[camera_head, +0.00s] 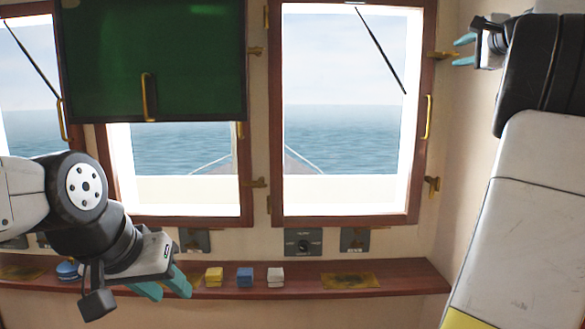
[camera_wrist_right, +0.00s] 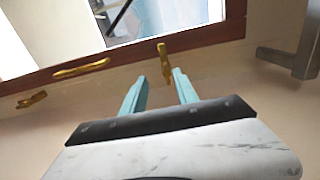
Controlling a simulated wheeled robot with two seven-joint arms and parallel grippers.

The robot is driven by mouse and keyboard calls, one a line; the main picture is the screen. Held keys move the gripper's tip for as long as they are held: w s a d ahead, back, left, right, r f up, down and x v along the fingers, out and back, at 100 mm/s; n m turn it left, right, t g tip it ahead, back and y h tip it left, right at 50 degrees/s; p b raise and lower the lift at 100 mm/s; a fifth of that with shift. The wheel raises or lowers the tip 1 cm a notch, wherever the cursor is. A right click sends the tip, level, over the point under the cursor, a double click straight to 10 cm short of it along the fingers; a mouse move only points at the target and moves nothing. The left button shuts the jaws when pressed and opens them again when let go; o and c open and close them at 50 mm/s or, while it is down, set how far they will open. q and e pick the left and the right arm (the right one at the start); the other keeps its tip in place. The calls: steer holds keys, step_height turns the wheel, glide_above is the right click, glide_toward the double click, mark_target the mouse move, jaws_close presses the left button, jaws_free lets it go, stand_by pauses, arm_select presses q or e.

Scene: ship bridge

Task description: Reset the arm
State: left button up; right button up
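My right gripper (camera_head: 464,50) is raised at the upper right, by the right window's frame. Its teal fingers are apart with nothing between them; the right wrist view shows the same empty gap (camera_wrist_right: 158,84). A brass latch (camera_wrist_right: 163,62) on the wooden window frame appears just beyond the fingertips in that view; I cannot tell whether they touch. My left gripper (camera_head: 170,288) is low at the left, in front of the shelf, pointing down and right. Its two teal fingers look apart, and no held object shows.
A wooden shelf (camera_head: 310,290) runs below the windows, with a yellow block (camera_head: 214,277), a blue block (camera_head: 245,277) and a white block (camera_head: 275,277). A dark green panel (camera_head: 150,60) covers the upper left window. The right window (camera_head: 345,130) has brass handles and latches along its frame.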

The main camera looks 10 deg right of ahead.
steer(key=s+a+f+n+g+y, duration=0.25)
steer(key=a+f+n, duration=0.25)
steer(key=a+f, duration=0.6)
steer(key=s+a+f+n+g+y, duration=0.3)
steer(key=a+f, duration=0.5)
steer(key=a, duration=0.7)
steer(key=s+a+f+n+g, duration=0.2)
steer(key=s+a+f+n, duration=0.2)
steer(key=s+f, duration=0.2)
steer(key=s+a+f+n+g+h, duration=0.1)
steer(key=s+a+f+n, duration=0.3)
steer(key=f, duration=0.5)
steer(key=s+a+f+n+g, duration=0.3)
steer(key=s+a+f, duration=0.1)
steer(key=s+f, duration=0.4)
steer(key=shift+s+a+n, duration=0.2)
steer(key=shift+s+n, duration=0.2)
steer(key=shift+s, duration=0.15)
